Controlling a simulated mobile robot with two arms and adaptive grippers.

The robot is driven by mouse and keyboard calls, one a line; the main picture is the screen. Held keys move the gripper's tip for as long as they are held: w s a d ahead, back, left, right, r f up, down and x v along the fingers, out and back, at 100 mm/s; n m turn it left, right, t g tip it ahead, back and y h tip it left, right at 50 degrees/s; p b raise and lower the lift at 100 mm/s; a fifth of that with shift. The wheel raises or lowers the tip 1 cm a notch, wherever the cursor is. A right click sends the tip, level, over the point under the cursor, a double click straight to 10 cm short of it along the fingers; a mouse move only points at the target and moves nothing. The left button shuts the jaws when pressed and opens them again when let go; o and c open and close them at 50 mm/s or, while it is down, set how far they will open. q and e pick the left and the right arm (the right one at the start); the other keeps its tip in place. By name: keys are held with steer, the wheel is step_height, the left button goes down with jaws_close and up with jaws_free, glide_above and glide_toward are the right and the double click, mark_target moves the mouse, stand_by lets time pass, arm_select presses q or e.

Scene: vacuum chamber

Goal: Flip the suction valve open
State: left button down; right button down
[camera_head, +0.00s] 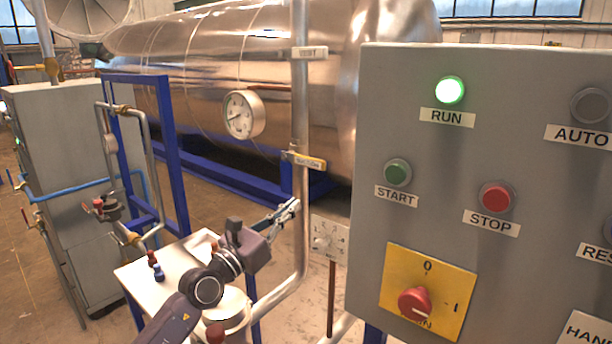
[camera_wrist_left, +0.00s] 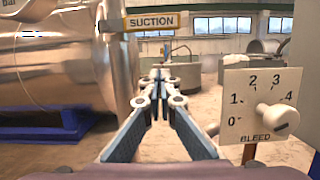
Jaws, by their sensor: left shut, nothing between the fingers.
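The suction valve (camera_head: 305,161) sits on the vertical metal pipe (camera_head: 300,100) in the head view. Its yellow handle with the SUCTION label lies about level, crosswise to the pipe, and points right. It also shows at the top of the left wrist view (camera_wrist_left: 152,21). My left gripper (camera_head: 294,205) is shut and empty, close to the pipe and below the handle. In the left wrist view its fingertips (camera_wrist_left: 158,76) meet under and beyond the label, apart from the handle. My right gripper is not in view.
A BLEED dial (camera_wrist_left: 262,103) stands right of my left gripper; it also shows in the head view (camera_head: 329,240). The grey control panel (camera_head: 480,150), RUN lamp lit green, fills the right. A gauge (camera_head: 243,114) and the big metal tank (camera_head: 230,60) are behind.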

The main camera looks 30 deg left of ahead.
mark_target(302, 160)
arm_select(q)
steer(key=w+r+p, duration=0.4)
steer(key=w+r, duration=0.1)
steer(key=shift+w+d+r, duration=0.2)
steer(key=shift+w, duration=0.2)
